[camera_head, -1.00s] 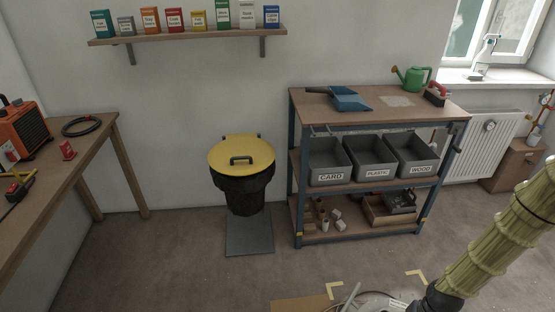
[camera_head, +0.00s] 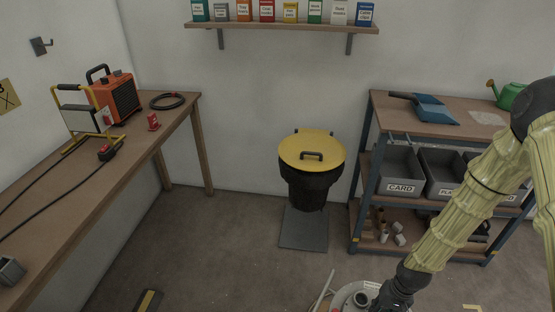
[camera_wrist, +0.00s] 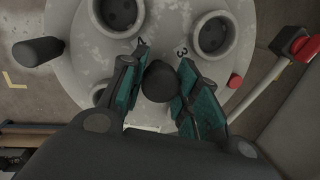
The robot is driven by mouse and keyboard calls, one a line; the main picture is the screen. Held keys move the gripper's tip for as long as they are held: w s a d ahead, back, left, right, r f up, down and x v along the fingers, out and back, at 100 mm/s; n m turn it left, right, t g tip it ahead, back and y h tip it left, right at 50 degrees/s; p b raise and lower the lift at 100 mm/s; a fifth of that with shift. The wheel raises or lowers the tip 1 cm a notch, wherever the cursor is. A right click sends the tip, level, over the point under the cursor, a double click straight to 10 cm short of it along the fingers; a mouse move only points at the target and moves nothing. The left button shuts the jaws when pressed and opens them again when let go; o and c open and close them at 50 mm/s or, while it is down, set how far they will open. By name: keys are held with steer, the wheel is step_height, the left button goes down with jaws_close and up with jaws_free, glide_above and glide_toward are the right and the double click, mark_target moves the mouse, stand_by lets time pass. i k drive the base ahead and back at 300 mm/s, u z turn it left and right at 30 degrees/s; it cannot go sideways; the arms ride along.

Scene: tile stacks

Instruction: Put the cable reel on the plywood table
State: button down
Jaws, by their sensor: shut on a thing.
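The cable reel (camera_wrist: 185,30) fills the top of the wrist view as a round, pale grey face with dark sockets and the numbers 4 and 3. My gripper (camera_wrist: 162,68) is shut on a round black knob (camera_wrist: 160,84) at the reel's middle. In the head view the reel (camera_head: 347,296) is cut off by the bottom edge, with my gripper (camera_head: 388,300) at its right side. Its underside and the gap to the floor are hidden. The wooden table (camera_head: 100,185), likely the plywood one, stands at the left, apart from the reel.
On the table are an orange heater (camera_head: 117,95), a work lamp (camera_head: 82,115), a coiled black cable (camera_head: 168,100) and a small red item (camera_head: 153,122); its near part has bare room. A yellow-lidded bin (camera_head: 312,152) and a shelf unit (camera_head: 362,185) stand behind the reel.

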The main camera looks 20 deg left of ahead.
mark_target(46, 193)
steer(key=u, duration=1.8)
